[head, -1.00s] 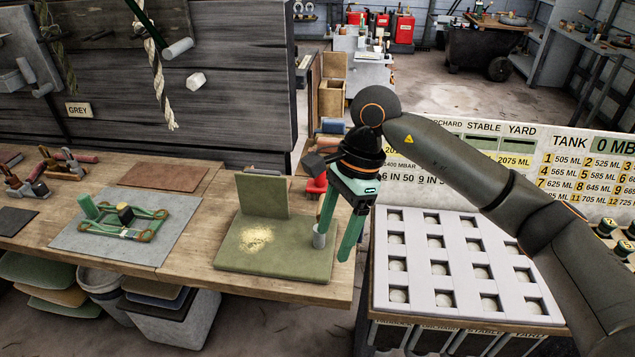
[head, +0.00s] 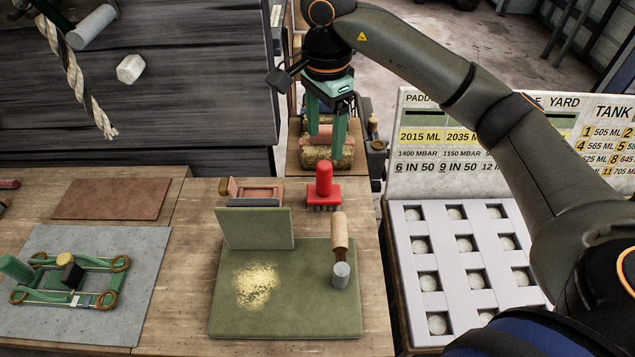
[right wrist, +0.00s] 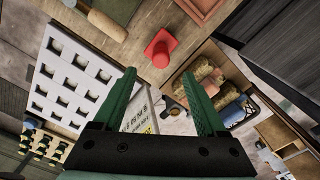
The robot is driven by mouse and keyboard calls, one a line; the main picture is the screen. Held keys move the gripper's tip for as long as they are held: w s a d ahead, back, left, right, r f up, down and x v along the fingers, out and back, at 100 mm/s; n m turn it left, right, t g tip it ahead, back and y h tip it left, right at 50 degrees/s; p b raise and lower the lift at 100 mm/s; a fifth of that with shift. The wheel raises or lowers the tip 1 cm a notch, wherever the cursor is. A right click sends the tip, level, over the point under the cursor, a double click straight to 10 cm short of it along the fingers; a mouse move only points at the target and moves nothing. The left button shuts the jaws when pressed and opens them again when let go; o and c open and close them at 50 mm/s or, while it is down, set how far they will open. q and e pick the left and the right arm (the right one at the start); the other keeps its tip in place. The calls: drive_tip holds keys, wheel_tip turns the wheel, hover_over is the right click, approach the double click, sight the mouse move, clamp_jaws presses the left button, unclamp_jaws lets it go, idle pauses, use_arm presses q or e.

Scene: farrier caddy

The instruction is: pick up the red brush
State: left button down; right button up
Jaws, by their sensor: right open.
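The red brush (head: 323,183) stands upright with its bristles down on the wooden bench, near the bench's back right part. It has a red knob handle on a red block. It also shows in the right wrist view (right wrist: 161,48), just beyond the fingertips and roughly between them. My right gripper (head: 327,152) has green fingers pointing down, spread apart with nothing between them. In the head view it appears behind and above the brush, not touching it. Its fingers also show in the right wrist view (right wrist: 160,76). My left gripper is not in view.
A green board (head: 300,312) with yellow crumbs and an upright panel lies in front of the brush. A pinkish wooden box (head: 255,191) sits left of the brush. A white tray of round pieces (head: 451,212) is at right.

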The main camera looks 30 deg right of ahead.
sight(324, 176)
drive_tip(key=f, duration=0.5)
drive_tip(key=shift+s+f, duration=0.15)
drive_tip(key=shift+s, duration=0.05)
drive_tip(key=shift+w+d+f+p, duration=0.15)
drive_tip(key=shift+f+p, duration=0.1)
drive_tip(key=shift+f, duration=1.25)
drive_tip(key=shift+w+a+f+p, duration=0.15)
drive_tip(key=shift+f+p, duration=0.1)
drive_tip(key=shift+f, duration=1.2)
drive_tip(key=shift+d, duration=0.1)
drive_tip(key=shift+c, duration=0.3)
clamp_jaws()
